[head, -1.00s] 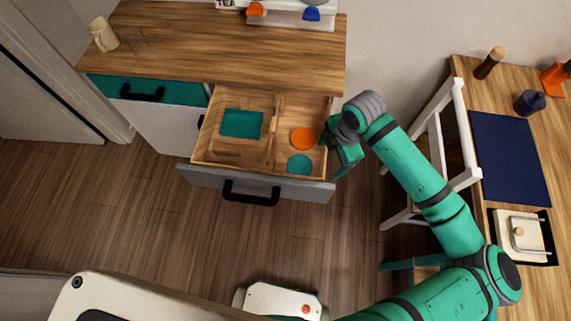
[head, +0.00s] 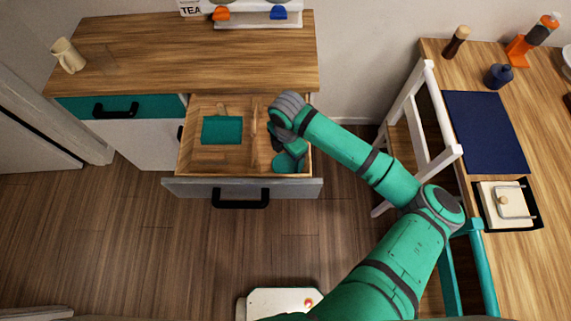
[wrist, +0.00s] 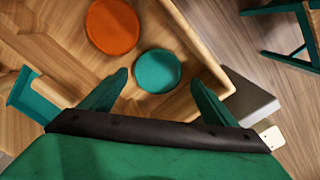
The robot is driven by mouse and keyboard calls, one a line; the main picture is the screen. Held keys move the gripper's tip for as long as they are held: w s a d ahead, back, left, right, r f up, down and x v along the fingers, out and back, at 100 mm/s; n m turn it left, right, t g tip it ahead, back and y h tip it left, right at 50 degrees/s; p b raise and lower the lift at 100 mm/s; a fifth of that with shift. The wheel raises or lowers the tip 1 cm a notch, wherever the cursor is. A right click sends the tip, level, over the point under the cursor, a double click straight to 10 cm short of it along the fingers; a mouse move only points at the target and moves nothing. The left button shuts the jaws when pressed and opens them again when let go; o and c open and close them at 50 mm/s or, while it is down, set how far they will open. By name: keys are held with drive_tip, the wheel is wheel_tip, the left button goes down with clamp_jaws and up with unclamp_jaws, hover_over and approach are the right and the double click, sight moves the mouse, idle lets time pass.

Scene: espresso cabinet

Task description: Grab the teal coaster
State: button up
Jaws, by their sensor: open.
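The teal coaster (wrist: 158,71) is a flat round disc lying in the right compartment of the open wooden drawer (head: 212,160). In the head view the coaster (head: 284,165) is partly covered by my gripper. My gripper (wrist: 160,84) is open and empty above the drawer, with one finger on each side of the coaster in the wrist view. An orange round coaster (wrist: 112,26) lies beside the teal one; my gripper hides it in the head view.
A flat teal square (head: 222,130) lies in the drawer's left compartment, past a wooden divider (head: 254,137). The drawer front with its black handle (head: 240,198) stands out over clear floor. A white chair (head: 425,130) and a side table (head: 530,165) are at right.

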sight(285, 165)
drive_tip(key=shift+w+a+f, duration=0.15)
drive_tip(key=shift+f, duration=2.2)
drive_tip(key=c, duration=0.9)
drive_tip(key=shift+a, duration=0.1)
drive_tip(key=shift+s+r, duration=0.15)
drive_tip(key=shift+s, duration=0.05)
